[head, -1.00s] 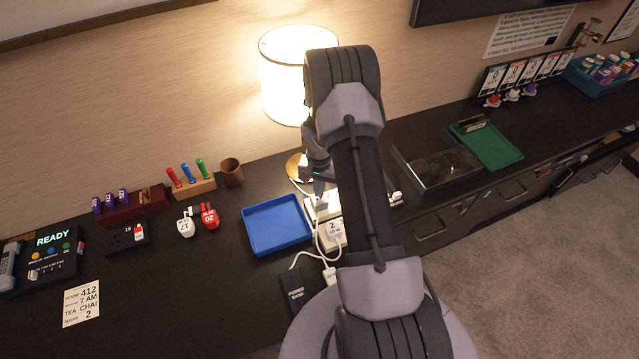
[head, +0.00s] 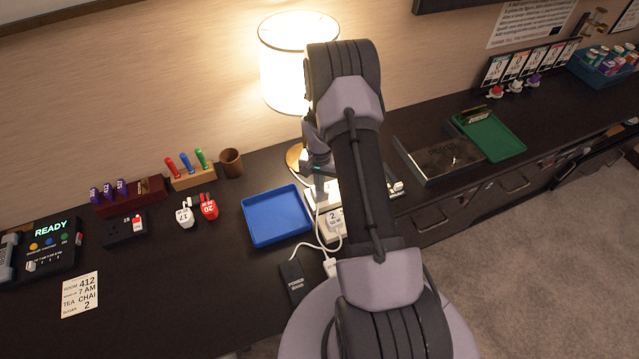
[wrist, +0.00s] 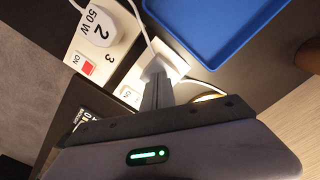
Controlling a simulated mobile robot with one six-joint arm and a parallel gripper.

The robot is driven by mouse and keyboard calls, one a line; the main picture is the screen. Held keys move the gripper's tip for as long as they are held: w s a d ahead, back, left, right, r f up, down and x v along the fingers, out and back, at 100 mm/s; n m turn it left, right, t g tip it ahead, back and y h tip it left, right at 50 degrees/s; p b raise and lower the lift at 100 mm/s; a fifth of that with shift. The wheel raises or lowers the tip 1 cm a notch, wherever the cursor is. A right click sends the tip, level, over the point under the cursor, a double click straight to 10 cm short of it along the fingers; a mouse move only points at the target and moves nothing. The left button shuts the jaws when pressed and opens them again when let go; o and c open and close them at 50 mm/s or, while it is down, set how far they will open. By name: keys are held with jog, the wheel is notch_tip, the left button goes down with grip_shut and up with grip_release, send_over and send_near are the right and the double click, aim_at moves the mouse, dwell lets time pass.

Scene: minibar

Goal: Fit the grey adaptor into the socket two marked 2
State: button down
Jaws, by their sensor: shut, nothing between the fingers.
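My gripper (head: 320,184) is low over the white power strip (head: 342,238), partly hidden by my arm. A 3 is printed on the strip.
A blue tray (head: 276,217) lies left of the strip. A lamp (head: 290,75) stands behind my gripper. A black power bank (head: 295,281) lies in front, with a white cord near it.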

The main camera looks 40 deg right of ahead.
notch_tip(320, 180, up, 20)
jog(key=p, duration=0.3)
jog(key=shift+p, duration=0.4)
